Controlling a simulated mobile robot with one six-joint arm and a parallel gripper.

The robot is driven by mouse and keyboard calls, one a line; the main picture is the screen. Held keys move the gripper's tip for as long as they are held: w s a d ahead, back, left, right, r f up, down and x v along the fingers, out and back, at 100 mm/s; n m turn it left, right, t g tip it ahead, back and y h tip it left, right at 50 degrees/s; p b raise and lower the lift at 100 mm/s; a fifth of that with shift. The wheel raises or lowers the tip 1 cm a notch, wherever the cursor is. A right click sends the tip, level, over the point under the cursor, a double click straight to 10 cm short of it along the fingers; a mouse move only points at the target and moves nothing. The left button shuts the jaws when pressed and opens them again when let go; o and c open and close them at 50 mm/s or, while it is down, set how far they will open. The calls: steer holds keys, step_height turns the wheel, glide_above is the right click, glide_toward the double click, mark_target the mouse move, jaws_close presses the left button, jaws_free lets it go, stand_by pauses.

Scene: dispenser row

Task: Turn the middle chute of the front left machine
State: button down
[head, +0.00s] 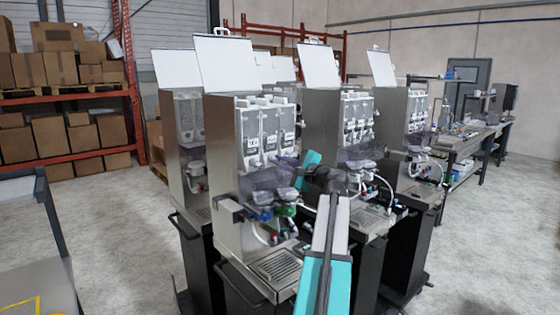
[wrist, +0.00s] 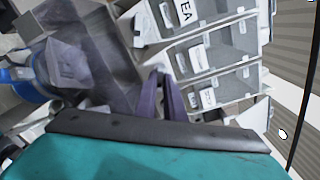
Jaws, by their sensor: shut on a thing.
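The front left machine (head: 228,215) is a grey steel cabinet with its white lid raised. Three labelled canisters (head: 268,135) stand side by side at its top, and they also show rotated in the wrist view (wrist: 205,52). My gripper (head: 285,161) reaches in from the right, just under the canisters. In the wrist view its two dark purple fingers (wrist: 160,76) are close together at the lower end of the middle canister. They are shut on the middle chute, a small pale part mostly hidden by the fingers. Its exact angle cannot be told.
Translucent bowls (head: 258,181) and blue and green fittings sit under the canisters, close to my arm. A drip tray (head: 275,266) juts out below. Similar machines stand behind and to the right. Open floor (head: 480,255) lies at the right.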

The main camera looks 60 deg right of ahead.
stand_by(0.4)
steer(key=c, duration=1.8)
jaws_free()
steer(key=shift+c, duration=0.2)
steer(key=b+v, duration=0.4)
steer(key=v, duration=0.9)
steer(key=shift+s, duration=0.4)
steer(key=shift+a, duration=0.1)
